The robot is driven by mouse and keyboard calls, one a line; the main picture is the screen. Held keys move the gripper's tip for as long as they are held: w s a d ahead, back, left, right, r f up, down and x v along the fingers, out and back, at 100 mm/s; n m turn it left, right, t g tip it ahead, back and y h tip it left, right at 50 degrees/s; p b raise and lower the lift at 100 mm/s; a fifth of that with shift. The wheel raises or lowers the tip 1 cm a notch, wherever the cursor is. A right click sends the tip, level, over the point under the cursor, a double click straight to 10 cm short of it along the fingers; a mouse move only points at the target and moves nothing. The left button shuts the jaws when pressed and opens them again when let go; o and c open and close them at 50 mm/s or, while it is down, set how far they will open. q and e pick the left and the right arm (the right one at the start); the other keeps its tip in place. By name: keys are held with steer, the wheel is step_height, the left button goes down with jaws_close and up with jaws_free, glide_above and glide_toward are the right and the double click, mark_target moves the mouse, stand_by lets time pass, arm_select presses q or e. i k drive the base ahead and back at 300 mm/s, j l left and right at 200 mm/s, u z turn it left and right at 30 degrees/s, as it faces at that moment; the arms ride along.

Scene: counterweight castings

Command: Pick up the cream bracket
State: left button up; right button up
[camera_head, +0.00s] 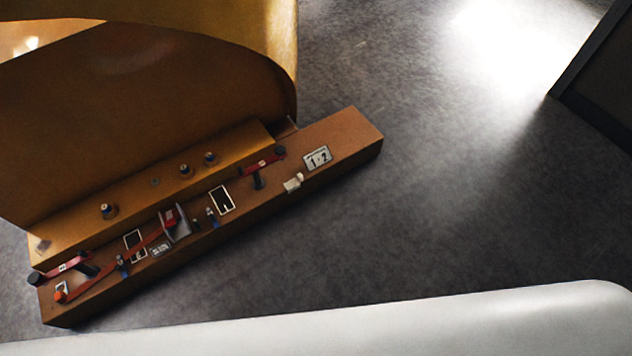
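A small cream bracket (292,183) sits on the top of a long brown beam (340,135), near its front edge. It lies just left of a white plate marked "1 2" (317,158). Nothing touches it that I can see. Neither of my grippers shows in the head view.
Red-handled clamps or levers (262,161), dark knobs (108,210), a grey block (178,222) and white-framed rectangles (221,199) crowd the beam. A large curved brown casting rises behind it. Dark floor (450,190) is clear to the right. A pale rounded surface (400,325) fills the bottom.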

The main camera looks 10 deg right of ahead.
mark_target(294, 184)
steer(key=i+l+u, duration=0.4)
steer(key=i, duration=0.3)
steer(key=i+l+u, duration=0.4)
steer(key=i+l, duration=0.15)
steer(key=i, duration=0.05)
